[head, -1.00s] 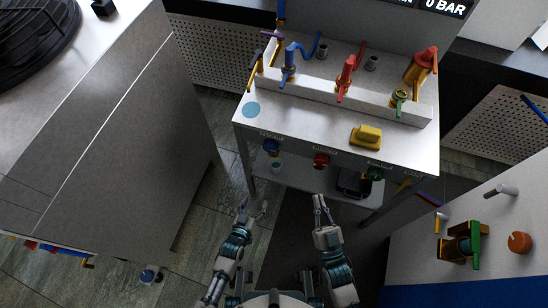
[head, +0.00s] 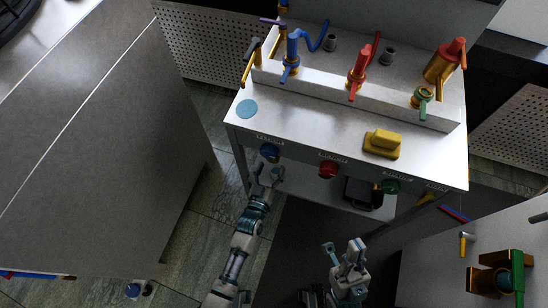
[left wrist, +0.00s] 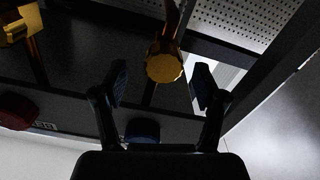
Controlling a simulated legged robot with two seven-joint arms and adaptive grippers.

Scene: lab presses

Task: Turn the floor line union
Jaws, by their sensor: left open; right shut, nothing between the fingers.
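In the left wrist view a round brass-coloured fitting with a ribbed rim (left wrist: 164,66), apparently the union, sits on a dark pipe. It lies between and beyond the fingertips of my left gripper (left wrist: 160,85). The gripper is open, with a gap around the fitting and no clear contact. In the head view my left gripper (head: 267,176) is low at the front of the steel bench (head: 300,120), below the blue knob (head: 269,152). I cannot make out the fitting in the head view. My right gripper (head: 346,250) is shut and empty, in front of the bench.
A red knob (head: 328,169) and a green knob (head: 390,186) line the bench front. Valves and a yellow block (head: 383,142) stand on top. A grey cabinet (head: 100,150) is at left, another bench (head: 430,270) at lower right. Floor between them is partly open.

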